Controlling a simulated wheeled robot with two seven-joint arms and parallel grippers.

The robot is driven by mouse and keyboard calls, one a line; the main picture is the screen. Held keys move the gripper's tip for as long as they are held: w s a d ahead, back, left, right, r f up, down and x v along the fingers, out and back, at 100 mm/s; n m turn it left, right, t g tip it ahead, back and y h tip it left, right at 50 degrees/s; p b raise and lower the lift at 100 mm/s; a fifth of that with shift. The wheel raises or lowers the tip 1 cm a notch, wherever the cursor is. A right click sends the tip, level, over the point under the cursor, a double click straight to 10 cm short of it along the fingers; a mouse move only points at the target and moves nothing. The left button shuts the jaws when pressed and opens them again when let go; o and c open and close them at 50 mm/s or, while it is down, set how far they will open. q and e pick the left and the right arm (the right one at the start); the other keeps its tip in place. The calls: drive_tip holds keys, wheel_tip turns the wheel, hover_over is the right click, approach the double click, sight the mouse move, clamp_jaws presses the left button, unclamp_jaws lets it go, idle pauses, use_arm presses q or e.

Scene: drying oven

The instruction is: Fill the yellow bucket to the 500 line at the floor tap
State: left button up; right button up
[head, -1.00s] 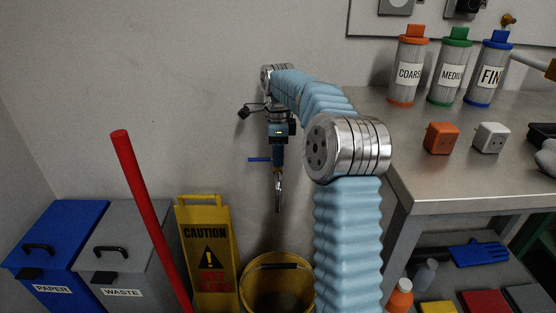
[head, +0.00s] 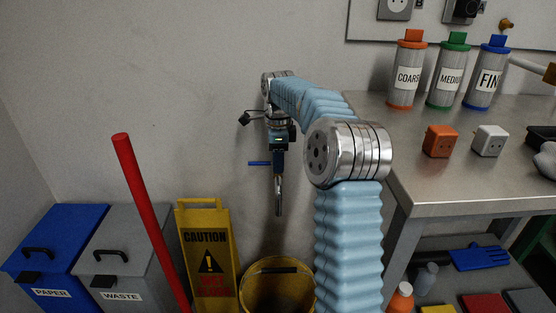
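The yellow bucket (head: 262,303) stands on the floor below the wall, cut off by the bottom edge of the head view. Its dark handle lies across the opening; no water level or 500 line can be made out. A small blue lever (head: 259,163), apparently the tap's handle, sticks out left of my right gripper. The rest of the tap is hidden behind the gripper. My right gripper (head: 279,208) points down above the bucket, close to the lever. Its fingers look narrow from here, and I cannot tell whether they are apart. My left gripper is out of view.
A yellow caution sign (head: 208,255) stands just left of the bucket, with a red pole (head: 150,220) in front. Blue paper (head: 55,250) and grey waste (head: 125,260) bins are farther left. A steel table (head: 440,190) with labelled canisters (head: 407,75) is at right.

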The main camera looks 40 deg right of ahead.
drive_tip(key=shift+f, duration=0.35)
